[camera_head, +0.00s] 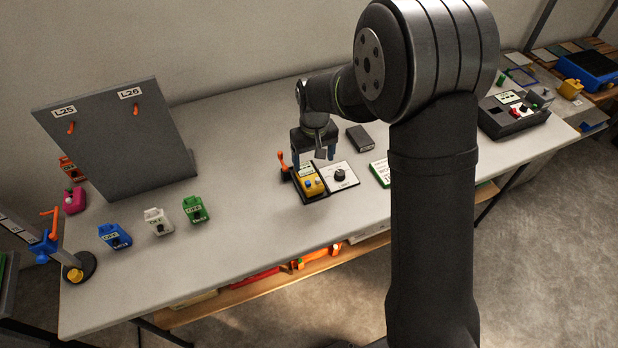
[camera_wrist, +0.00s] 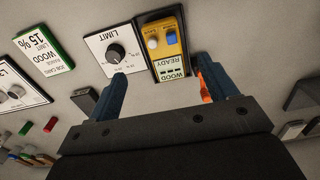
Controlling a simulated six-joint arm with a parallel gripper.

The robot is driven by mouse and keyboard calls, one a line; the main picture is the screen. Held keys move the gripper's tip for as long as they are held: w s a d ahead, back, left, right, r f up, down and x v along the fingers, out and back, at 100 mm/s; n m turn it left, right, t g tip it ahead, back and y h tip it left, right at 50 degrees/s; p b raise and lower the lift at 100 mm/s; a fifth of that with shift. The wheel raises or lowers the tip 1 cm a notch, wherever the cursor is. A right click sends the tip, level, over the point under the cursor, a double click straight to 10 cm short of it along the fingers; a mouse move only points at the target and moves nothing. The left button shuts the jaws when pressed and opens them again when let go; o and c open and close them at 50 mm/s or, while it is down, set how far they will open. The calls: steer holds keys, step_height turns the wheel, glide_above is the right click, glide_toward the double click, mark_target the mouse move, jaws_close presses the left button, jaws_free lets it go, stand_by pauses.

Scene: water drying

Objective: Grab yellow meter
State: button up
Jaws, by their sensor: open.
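The yellow meter (camera_head: 311,184) sits in a dark holder on the table, beside a white dial panel (camera_head: 340,175). In the wrist view the yellow meter (camera_wrist: 171,48) shows a white knob, a blue knob and a "WOOD READY" label. My gripper (camera_head: 314,157) is open and empty, pointing down behind and above the meter in the head view. In the wrist view the blue fingers of my gripper (camera_wrist: 162,78) are spread apart, with the meter's label end beyond the gap between them. Neither finger visibly touches the meter.
An orange lever (camera_head: 282,160) stands close to the meter's left; a dark block (camera_head: 360,138) lies to the right. Blue (camera_head: 115,236), white (camera_head: 158,221) and green (camera_head: 195,209) meters stand on the left below a grey board (camera_head: 115,140). The table between is clear.

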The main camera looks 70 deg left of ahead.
mark_target(312, 182)
step_height(312, 182, down, 4)
steer(key=shift+r, duration=0.15)
steer(key=shift+s+d+f, duration=0.1)
steer(key=shift+s+f, duration=0.05)
steer(key=shift+f, duration=1.2)
steer(key=shift+s+f, duration=0.1)
steer(key=shift+f, duration=1.25)
steer(key=c, duration=1.1)
steer(key=shift+c, duration=0.7)
steer(key=shift+r, duration=0.15)
